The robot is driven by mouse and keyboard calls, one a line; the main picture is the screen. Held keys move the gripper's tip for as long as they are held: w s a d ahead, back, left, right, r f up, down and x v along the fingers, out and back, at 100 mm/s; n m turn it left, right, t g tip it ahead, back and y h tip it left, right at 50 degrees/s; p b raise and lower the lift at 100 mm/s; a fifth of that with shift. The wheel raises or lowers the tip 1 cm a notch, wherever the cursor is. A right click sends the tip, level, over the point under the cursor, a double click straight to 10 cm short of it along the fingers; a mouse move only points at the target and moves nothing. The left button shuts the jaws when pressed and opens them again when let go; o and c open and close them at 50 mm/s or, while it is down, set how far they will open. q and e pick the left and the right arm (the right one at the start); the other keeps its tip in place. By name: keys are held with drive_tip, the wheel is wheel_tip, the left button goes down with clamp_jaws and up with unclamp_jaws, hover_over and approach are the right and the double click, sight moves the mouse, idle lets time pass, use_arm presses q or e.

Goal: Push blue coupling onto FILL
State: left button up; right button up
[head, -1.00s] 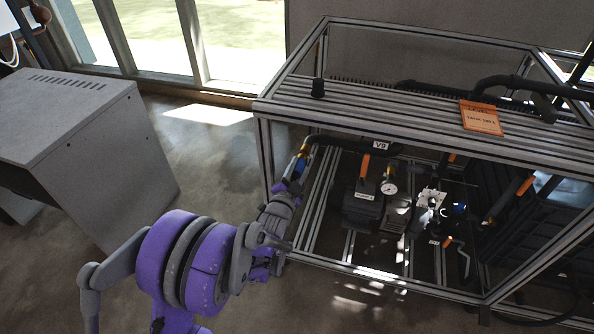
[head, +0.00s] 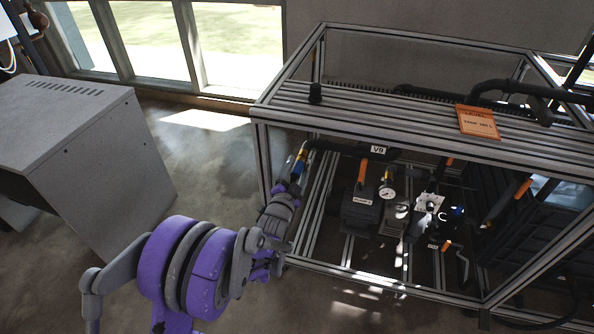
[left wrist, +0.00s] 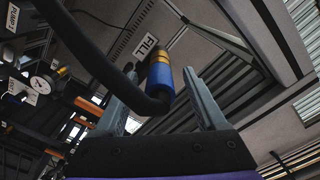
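The blue coupling (left wrist: 161,80) sits at the end of a black hose (left wrist: 95,55), between my left gripper's fingers in the left wrist view. Yellow-gold bands (left wrist: 160,58) show at its far end, close to the white FILL label (left wrist: 146,42). I cannot tell how far it is seated. My left gripper (left wrist: 160,76) is open, with a gap on each side of the coupling. In the head view, the left gripper (head: 287,187) is at the rack's left front post, and the blue coupling (head: 298,169) shows small just beyond it. My right gripper is not in view.
The metal frame rack (head: 400,105) has a slatted top with an orange tag (head: 478,122) and a black knob (head: 315,93). Inside are a pump (head: 360,208), a gauge (head: 387,193) and orange-handled valves. A grey cabinet (head: 85,150) stands left; floor between is clear.

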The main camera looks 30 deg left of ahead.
sight(295, 176)
use_arm(q)
drive_tip(key=shift+b+v, duration=0.3)
drive_tip(key=shift+v, duration=3.25)
